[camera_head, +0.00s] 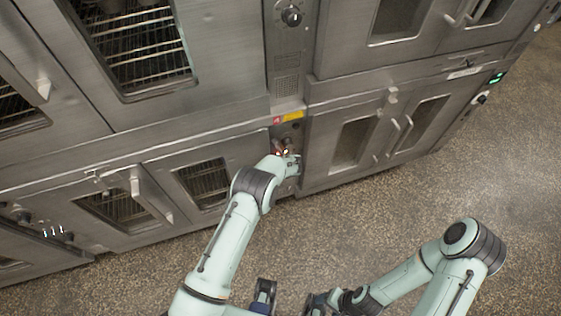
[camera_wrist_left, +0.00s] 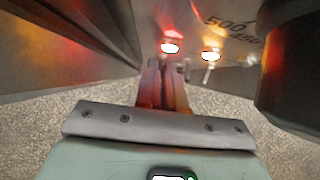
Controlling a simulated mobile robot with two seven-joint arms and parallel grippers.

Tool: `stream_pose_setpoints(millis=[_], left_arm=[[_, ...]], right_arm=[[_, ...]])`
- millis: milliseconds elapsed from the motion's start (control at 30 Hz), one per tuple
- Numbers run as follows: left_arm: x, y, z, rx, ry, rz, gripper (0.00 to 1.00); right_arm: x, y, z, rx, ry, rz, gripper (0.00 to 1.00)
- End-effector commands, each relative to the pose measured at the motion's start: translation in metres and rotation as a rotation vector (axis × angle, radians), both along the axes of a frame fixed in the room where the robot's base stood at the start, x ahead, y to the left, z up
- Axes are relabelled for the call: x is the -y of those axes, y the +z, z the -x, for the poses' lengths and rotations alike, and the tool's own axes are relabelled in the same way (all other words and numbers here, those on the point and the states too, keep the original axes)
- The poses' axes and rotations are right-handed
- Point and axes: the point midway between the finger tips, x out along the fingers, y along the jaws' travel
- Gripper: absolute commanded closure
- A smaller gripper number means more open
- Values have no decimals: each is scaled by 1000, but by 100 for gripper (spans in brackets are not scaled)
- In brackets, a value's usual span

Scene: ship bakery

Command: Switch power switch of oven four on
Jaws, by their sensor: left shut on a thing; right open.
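The control panel (camera_head: 287,133) of a lower oven stands in the narrow column between two oven fronts, under a red and yellow label. My left gripper reaches down to it; its fingers (camera_wrist_left: 163,88) are shut at the panel in the left wrist view, below a lit red-rimmed lamp (camera_wrist_left: 170,47). They appear closed on a small switch, mostly hidden by the fingers. Another small toggle lever (camera_wrist_left: 208,75) sticks out to their right, below a lit amber lamp (camera_wrist_left: 211,55). My right gripper (camera_head: 315,302) is open and empty, low over the floor, far from the ovens.
Steel oven doors with handles (camera_head: 140,190) flank the panel closely on the left, and more doors (camera_head: 395,135) on the right. A dark round part (camera_wrist_left: 290,80) juts out beside my left gripper. Speckled floor (camera_head: 400,200) is clear in front.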

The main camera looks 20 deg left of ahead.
Motion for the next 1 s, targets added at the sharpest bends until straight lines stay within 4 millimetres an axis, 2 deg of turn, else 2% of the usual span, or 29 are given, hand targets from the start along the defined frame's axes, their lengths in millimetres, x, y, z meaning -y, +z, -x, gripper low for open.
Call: stream_pose_setpoints(millis=[467,500,533,567,867,1000], left_arm=[[2,-1,1,-11,-2,9,100],[2,-1,1,-11,-2,9,79],[2,-1,0,-11,-2,9,69],[2,-1,0,-11,-1,8,66],[1,1,0,-10,-2,5,66],[5,9,4,-9,-5,4,66]], right_arm=[[0,3,-1,1,0,0,35],[0,3,-1,1,0,0,35],[0,3,-1,1,0,0,35],[0,3,-1,1,0,0,35],[0,3,-1,1,0,0,35],[0,2,-1,1,0,0,35]])
